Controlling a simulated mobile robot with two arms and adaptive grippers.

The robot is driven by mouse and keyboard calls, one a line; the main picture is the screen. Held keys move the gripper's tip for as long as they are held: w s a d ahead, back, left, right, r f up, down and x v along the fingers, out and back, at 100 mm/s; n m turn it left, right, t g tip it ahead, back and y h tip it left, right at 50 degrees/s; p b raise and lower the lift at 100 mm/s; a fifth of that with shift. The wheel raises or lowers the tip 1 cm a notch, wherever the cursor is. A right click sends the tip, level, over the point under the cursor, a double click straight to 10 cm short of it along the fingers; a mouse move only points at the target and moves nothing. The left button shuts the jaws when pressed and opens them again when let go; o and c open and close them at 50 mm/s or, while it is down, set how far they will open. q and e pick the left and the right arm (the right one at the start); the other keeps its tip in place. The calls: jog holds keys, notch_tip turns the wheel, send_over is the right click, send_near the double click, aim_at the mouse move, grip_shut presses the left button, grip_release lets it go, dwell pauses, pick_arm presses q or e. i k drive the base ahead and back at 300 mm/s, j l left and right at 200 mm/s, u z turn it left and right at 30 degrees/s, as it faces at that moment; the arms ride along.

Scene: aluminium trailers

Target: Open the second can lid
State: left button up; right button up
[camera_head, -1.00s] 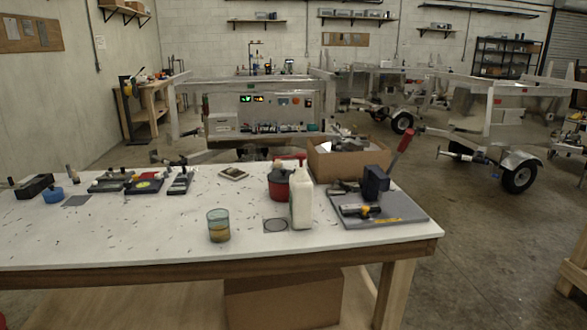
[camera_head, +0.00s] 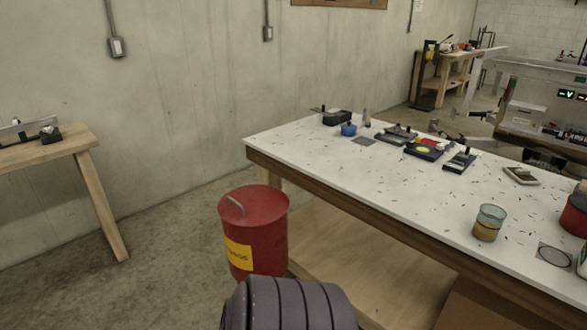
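A red can (camera_head: 262,245) with a yellow label stands upright on the floor, left of the table's near left corner. Its red lid (camera_head: 252,200) is on top and looks shut, with a pale curved handle lying across it. Its lower right side is hidden by a dark ribbed shape at the bottom of the picture. No other floor can of this kind shows. Neither of my grippers is in view.
The white-topped table (camera_head: 400,185) fills the right side, with a lower wooden shelf (camera_head: 340,265). A glass jar (camera_head: 488,222) and several tools stand on the table. A wooden bench (camera_head: 62,145) stands at the left wall. Bare floor (camera_head: 165,230) lies left of the can.

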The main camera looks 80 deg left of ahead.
aim_at(251, 205)
jog(key=u, duration=3)
